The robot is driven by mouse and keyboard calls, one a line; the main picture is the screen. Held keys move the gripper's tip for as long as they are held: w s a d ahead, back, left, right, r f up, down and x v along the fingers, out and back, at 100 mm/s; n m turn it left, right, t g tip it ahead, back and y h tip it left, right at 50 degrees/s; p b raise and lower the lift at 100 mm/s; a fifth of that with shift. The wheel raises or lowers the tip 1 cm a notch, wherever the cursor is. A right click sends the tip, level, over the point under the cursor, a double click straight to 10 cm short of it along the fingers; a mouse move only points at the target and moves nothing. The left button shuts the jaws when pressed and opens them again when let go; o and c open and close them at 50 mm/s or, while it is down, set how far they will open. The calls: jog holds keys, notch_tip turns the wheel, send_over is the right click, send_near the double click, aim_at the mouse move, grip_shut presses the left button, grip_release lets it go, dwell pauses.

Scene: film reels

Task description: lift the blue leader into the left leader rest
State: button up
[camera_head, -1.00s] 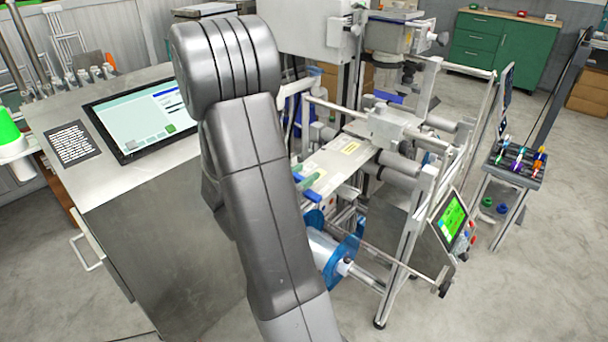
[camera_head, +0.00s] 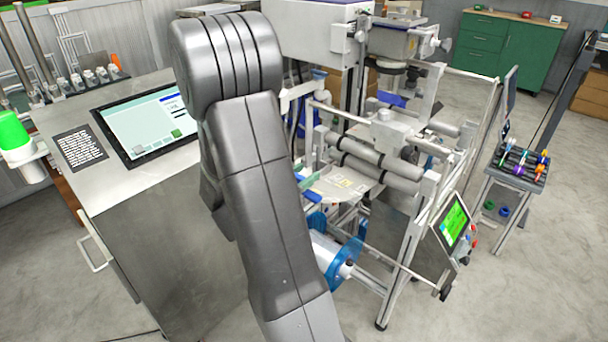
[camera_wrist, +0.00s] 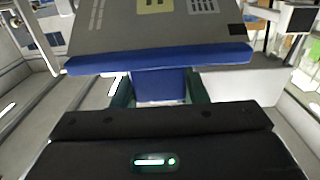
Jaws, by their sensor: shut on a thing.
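The blue leader (camera_wrist: 160,60) spans the wrist view as a wide bar, with a tab below it. A grey sheet (camera_wrist: 130,28) with a yellow label lies beyond and against the bar. My gripper (camera_wrist: 160,90) has dark green fingers closed on either side of the tab. In the head view, a small blue part of the leader (camera_head: 308,197) shows just right of my arm, near the frame's left side. My arm hides most of the grip there. I cannot make out the left leader rest for certain in either view.
Two grey rollers (camera_head: 375,165) cross the frame above the sheet. A blue-flanged reel (camera_head: 335,255) sits low, right of my arm. A metal cabinet with a touchscreen (camera_head: 145,120) stands close on the left. A green screen (camera_head: 453,225) juts out front right.

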notch_tip(320, 180, up, 6)
jog(key=s+a+p, duration=0.2)
jog(key=p, duration=0.3)
jog(key=shift+s, duration=0.3)
dwell(0.5)
dwell(0.3)
jog(key=w+d+f+b, duration=0.3)
jog(key=w+d, duration=0.3)
jog(key=w, duration=0.3)
jog(key=shift+d+f, duration=0.4)
dwell(1.5)
jog(key=shift+w, duration=0.15)
jog(key=w+d+f+b, duration=0.2)
jog(key=w+d+f, duration=0.1)
jog(key=w+d, duration=0.2)
jog(key=shift+w+d, duration=0.35)
jog(key=shift+w, duration=1)
dwell(0.7)
jog(key=shift+f, duration=0.15)
